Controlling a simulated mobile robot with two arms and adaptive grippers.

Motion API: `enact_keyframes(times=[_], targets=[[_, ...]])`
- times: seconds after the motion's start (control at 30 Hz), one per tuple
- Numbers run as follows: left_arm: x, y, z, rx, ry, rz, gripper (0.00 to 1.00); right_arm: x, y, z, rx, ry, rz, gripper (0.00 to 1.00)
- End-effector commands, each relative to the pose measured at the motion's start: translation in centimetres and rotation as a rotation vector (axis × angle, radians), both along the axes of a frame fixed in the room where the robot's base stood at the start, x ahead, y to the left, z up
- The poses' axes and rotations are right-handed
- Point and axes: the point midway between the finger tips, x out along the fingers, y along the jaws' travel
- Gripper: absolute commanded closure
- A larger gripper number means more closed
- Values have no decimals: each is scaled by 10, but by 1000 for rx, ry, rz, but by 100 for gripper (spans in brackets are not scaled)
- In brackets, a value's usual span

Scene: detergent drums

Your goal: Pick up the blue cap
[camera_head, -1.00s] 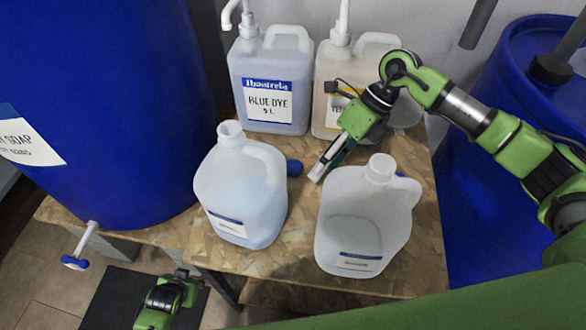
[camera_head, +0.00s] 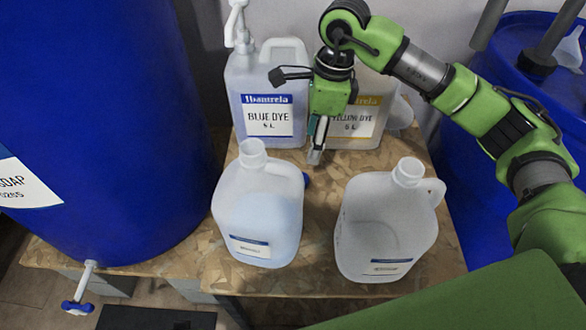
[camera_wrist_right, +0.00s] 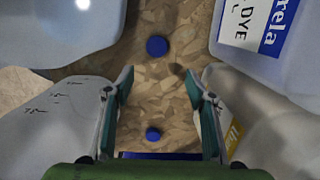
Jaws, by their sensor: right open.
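In the right wrist view two round blue caps lie on the wooden tabletop. One blue cap (camera_wrist_right: 157,46) is beyond my fingertips, and the other blue cap (camera_wrist_right: 153,134) shows lower down, between the fingers and close to the gripper body in the picture. In the head view a blue cap (camera_head: 306,180) shows only in part beside the left jug. My right gripper (camera_wrist_right: 158,80) is open and empty, pointing down at the table. In the head view the right gripper (camera_head: 316,157) hangs in front of the dye containers. My left gripper is out of view.
A jug with bluish liquid (camera_head: 258,215) and a greyish jug (camera_head: 385,225) stand at the front of the table (camera_head: 300,275). The blue dye container (camera_head: 268,85) and yellow dye container (camera_head: 365,125) stand behind. A large blue drum (camera_head: 95,120) is left.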

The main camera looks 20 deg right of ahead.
Motion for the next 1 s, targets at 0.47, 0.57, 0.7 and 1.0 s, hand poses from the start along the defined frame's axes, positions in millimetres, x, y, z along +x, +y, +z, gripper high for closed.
enact_keyframes(times=[0.47,0.57,0.7,1.0], targets=[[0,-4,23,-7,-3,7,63,0,9,-59,-6,9,25,50],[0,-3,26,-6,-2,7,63,0,9,-66,-7,9,26,50],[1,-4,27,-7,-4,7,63,-1,12,-73,-7,9,26,50],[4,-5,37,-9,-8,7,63,-2,23,-113,-6,10,24,50]])
